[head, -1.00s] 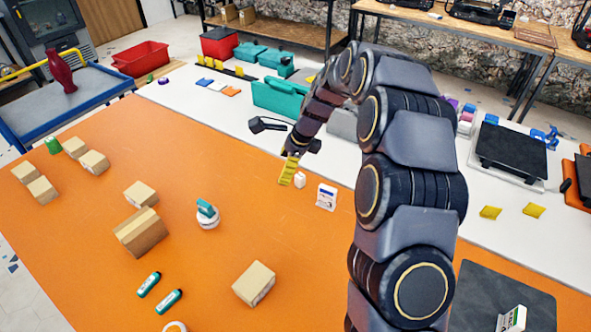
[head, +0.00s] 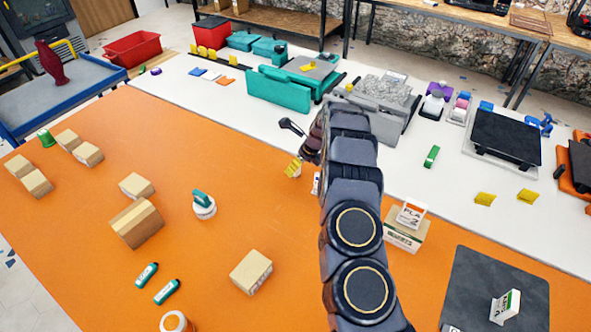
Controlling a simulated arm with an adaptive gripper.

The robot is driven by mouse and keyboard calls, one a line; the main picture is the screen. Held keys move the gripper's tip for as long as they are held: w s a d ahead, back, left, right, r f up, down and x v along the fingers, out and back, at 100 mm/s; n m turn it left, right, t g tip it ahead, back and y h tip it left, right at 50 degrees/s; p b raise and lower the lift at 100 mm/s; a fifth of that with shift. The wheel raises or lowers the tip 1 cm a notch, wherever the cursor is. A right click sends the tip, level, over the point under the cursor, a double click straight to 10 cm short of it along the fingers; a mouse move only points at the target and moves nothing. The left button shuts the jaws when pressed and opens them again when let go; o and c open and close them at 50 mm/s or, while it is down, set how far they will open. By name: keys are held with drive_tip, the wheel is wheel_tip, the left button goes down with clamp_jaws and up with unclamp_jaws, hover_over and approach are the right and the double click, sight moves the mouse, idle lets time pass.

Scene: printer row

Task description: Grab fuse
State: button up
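My gripper (head: 304,145) is over the far part of the orange mat, and one dark part of it sticks out to the left. My own arm hides much of it, so whether its fingers are spread or closed is unclear. A small yellow ridged piece (head: 293,168) is just below my gripper; whether it is touched or held cannot be told. A white labelled box (head: 316,184) is mostly hidden behind my arm, right of the yellow piece. I cannot make out for certain which object is the fuse.
On the orange mat are several cardboard boxes (head: 251,271), a white-and-teal round item (head: 203,206) and teal tubes (head: 147,275). A teal case (head: 278,91) and a grey open case (head: 360,121) stand behind. Yellow pieces (head: 484,199) lie on the white tabletop at right.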

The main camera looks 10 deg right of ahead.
drive_tip(key=shift+w+x, duration=0.2)
drive_tip(key=shift+x, duration=0.8)
drive_tip(key=shift+w+x, duration=0.15)
drive_tip(key=shift+x, duration=0.8)
drive_tip(key=shift+r, duration=0.1)
clamp_jaws()
